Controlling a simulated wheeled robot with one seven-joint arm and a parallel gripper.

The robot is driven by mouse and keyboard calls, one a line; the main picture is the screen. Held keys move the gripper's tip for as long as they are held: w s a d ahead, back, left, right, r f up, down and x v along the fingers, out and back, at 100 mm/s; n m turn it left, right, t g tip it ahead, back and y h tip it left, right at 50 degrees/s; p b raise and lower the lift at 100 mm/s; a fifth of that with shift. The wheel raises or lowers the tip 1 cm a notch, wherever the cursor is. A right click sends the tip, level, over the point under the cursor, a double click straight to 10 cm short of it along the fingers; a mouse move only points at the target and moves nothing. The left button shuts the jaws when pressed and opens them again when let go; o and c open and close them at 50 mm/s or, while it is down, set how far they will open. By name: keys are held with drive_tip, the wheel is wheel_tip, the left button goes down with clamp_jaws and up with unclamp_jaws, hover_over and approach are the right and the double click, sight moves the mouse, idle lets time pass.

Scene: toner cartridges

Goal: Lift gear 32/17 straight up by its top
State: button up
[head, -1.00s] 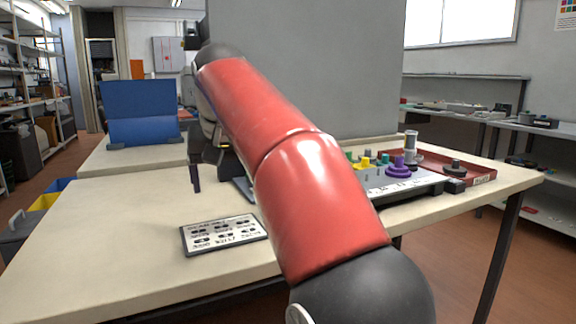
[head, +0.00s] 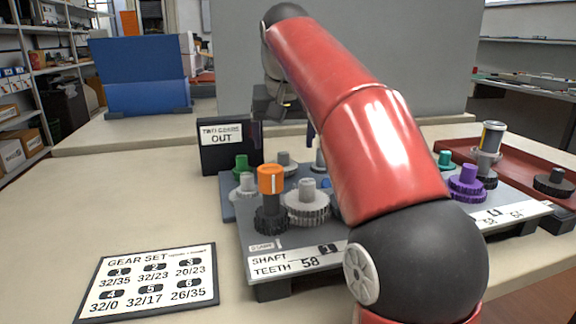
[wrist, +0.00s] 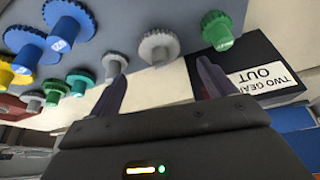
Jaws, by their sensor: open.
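The gear set card (head: 148,283) lists 32/17 as number 5. Gears stand on a grey board (head: 400,240): an orange-topped black one (head: 270,205), a light grey one (head: 307,205), a green one (head: 241,166) and a purple one (head: 467,182). I cannot tell which is gear 32/17. My gripper (wrist: 162,88) is open and empty in the wrist view. A grey gear (wrist: 158,46) shows beyond the gap between its fingers, and a smaller grey gear (wrist: 114,64) is beside the left finger. In the head view my arm hides the board's middle.
A dark box (head: 229,150) labelled "TWO GEARS OUT" stands behind the board's left end. A red tray (head: 535,165) with more parts lies at the right. A blue bin (head: 140,75) stands at the back left.

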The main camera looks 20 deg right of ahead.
sight(283, 153)
drive_tip(key=b+x, duration=0.1)
drive_tip(key=x, duration=0.4)
drive_tip(key=shift+f+b, duration=0.3)
drive_tip(key=c, duration=1.1)
drive_tip(key=shift+o, duration=0.2)
drive_tip(key=shift+r, duration=0.1)
